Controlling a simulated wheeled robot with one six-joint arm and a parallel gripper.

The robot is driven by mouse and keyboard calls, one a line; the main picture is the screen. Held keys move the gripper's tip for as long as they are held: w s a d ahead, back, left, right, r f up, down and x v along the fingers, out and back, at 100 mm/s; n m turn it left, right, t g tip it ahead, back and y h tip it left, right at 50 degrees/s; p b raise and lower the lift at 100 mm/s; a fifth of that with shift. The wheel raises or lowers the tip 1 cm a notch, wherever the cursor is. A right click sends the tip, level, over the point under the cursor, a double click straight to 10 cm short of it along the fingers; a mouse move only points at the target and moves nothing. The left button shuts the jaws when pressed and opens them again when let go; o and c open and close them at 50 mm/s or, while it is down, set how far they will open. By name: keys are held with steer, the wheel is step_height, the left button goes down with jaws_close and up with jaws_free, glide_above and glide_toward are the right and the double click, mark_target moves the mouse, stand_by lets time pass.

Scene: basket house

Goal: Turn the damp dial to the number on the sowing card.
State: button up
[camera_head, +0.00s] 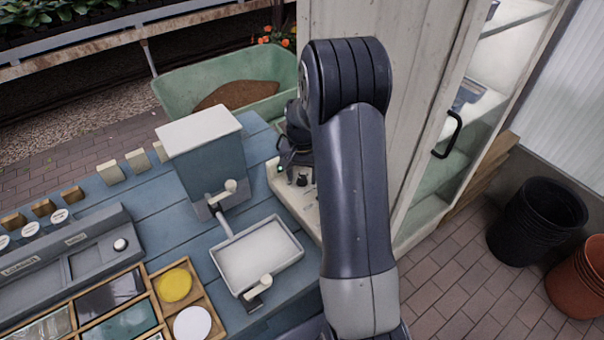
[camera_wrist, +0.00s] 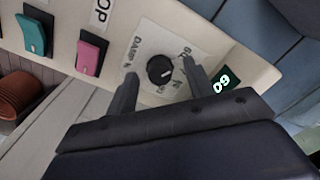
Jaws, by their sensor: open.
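The damp dial (camera_wrist: 160,69) is a round black knob with a pale pointer mark, on a white label with partly readable "DAMP" lettering. It sits on a cream panel (camera_wrist: 232,62), which also shows in the head view (camera_head: 309,214), partly hidden by my arm. My gripper (camera_wrist: 160,74) is open, its two fingers on either side of the dial. I cannot tell whether they touch it. A small dark display (camera_wrist: 222,86) beside the label shows digits that look like "09" in this orientation. I cannot make out a sowing card in either view.
A teal switch (camera_wrist: 34,36) and a pink switch (camera_wrist: 90,52) stand on the panel near the dial. On the blue bench, a box dispenser (camera_head: 205,160) and white tray (camera_head: 257,256) lie left of my arm. A cream cabinet (camera_head: 405,95) stands behind it.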

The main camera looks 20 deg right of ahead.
steer(key=c, duration=1)
steer(key=shift+o, duration=0.2)
steer(key=shift+m, duration=0.4)
steer(key=m+b, duration=0.1)
steer(key=m, duration=0.1)
steer(key=shift+m, duration=0.4)
steer(key=m, duration=0.4)
steer(key=shift+b, duration=0.35)
steer(key=m, duration=0.4)
steer(key=shift+m, duration=0.4)
steer(key=shift+m+b, duration=0.4)
steer(key=shift+m, duration=1.2)
